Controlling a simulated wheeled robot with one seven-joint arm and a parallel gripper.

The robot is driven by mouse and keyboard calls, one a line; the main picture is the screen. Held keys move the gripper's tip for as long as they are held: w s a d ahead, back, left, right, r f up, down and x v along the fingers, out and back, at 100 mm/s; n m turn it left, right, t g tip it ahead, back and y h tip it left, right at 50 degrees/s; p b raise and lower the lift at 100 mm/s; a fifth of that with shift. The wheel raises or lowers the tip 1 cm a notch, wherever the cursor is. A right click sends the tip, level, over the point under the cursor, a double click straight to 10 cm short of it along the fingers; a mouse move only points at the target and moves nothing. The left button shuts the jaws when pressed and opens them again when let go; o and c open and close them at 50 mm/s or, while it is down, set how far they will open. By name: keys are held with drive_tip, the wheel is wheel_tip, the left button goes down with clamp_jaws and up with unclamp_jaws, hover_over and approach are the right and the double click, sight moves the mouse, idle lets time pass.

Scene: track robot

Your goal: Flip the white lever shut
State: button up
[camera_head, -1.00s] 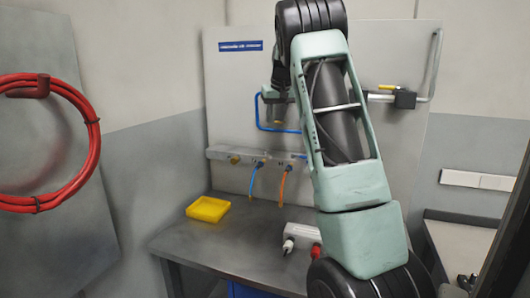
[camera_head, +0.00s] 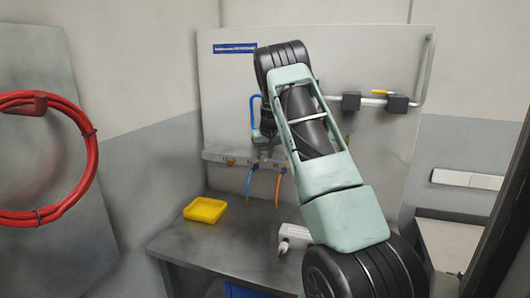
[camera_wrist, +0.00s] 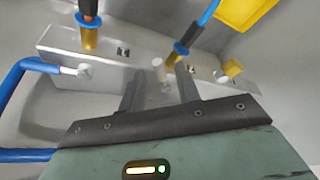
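A metal manifold bar (camera_wrist: 115,58) crosses the wrist view; in the head view the bar (camera_head: 215,155) is fixed to the grey back panel. A short whitish stub (camera_wrist: 159,69), which looks like the white lever, stands up from it. My gripper (camera_wrist: 158,86) is open, its two dark fingers apart, with the stub showing between and just beyond the tips. I cannot tell whether they touch it. In the head view my gripper is at the bar, largely hidden by my arm, and the lever cannot be made out.
A blue pipe (camera_wrist: 18,75) runs close on the left. Below is a bench (camera_head: 190,240) with a yellow tray (camera_head: 205,210).

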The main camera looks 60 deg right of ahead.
clamp_jaws()
drive_tip(key=shift+s+d+f+n+y+b, duration=0.15)
drive_tip(key=shift+d+n+b, duration=0.15)
drive_tip(key=shift+b, duration=0.25)
drive_tip(key=shift+s+d+f+n+y+b, duration=0.1)
drive_tip(key=shift+d+n+y+b, duration=0.05)
drive_tip(key=shift+n+b, duration=0.35)
drive_tip(key=shift+s+d+r+n+t+y+b, duration=0.1)
drive_tip(key=shift+d+r+n+t+y+b, duration=0.2)
drive_tip(key=shift+n, duration=0.5)
unclamp_jaws()
drive_tip(key=b+v, duration=0.4)
drive_tip(key=v, duration=1.3)
